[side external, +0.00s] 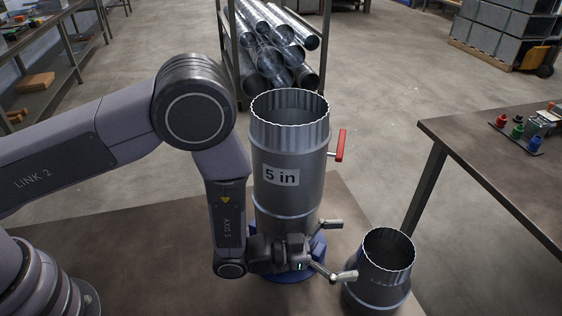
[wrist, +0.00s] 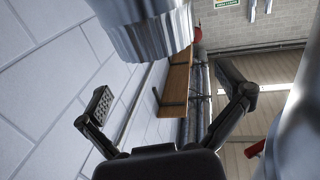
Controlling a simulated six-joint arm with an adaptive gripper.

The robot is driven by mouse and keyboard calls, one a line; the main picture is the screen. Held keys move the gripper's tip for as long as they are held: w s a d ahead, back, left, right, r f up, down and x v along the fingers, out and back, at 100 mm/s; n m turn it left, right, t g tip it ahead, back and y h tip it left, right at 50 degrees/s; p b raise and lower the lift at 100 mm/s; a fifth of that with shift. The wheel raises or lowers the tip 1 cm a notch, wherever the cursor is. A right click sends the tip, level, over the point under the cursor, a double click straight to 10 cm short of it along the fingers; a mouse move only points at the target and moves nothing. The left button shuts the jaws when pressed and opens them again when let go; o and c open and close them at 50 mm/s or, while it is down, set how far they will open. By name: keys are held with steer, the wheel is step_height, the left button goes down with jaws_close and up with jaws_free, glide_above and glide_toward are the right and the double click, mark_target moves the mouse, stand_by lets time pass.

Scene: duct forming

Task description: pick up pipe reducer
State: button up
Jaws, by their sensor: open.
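The pipe reducer (side external: 378,285) is a short grey metal piece with a narrower crimped top. It stands upright at the front right of the brown work surface. My gripper (side external: 338,250) is low, just left of the reducer, with its fingers pointing right towards it. The fingers are spread with nothing between them. The nearer fingertip overlaps the reducer's left edge; I cannot tell if it touches. In the wrist view my gripper (wrist: 168,98) is open, and a ridged metal piece, apparently the reducer (wrist: 150,25), shows at the top, beyond the fingers.
A tall pipe marked "5 in" (side external: 290,140) stands on a blue base (side external: 318,246) right behind my gripper. A red handle (side external: 340,146) sticks out on its right. A table (side external: 470,150) stands at right. A rack of ducts (side external: 275,45) is behind.

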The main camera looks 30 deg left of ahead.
mark_target(407, 247)
steer(key=shift+w+d+f, duration=0.1)
steer(key=shift+f, duration=0.3)
steer(key=shift+w+d, duration=0.15)
steer(key=shift+d, duration=0.15)
steer(key=x, duration=0.6)
steer(key=shift+w+d+f, duration=0.1)
steer(key=shift+d+f, duration=0.1)
steer(key=shift+d, duration=0.1)
steer(key=c, duration=1)
